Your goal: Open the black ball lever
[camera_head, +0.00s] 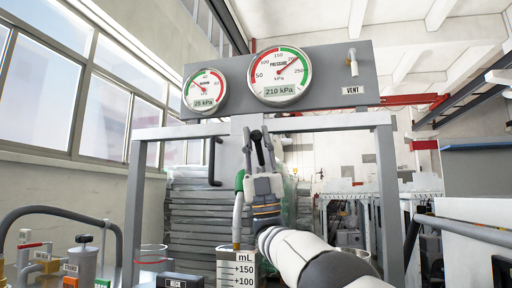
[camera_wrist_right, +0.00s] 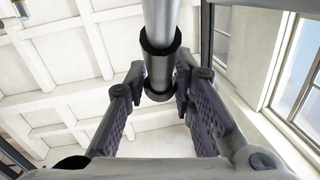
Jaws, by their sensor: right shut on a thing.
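My right gripper (camera_head: 258,146) is raised in front of the grey frame, below the gauge panel. In the right wrist view my right gripper (camera_wrist_right: 158,84) has its fingers on either side of a grey metal rod with black bands (camera_wrist_right: 159,62), and is shut on it. In the head view a dark rounded tip shows at the fingertips; I take this part to be the black ball lever, but its ball shape is not clear. Much of it is hidden by the fingers. My left gripper is not in view.
A green-topped nozzle (camera_head: 239,182) stands just left of my right gripper, above a graduated container (camera_head: 236,268). A black handle (camera_head: 214,163) is further left.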

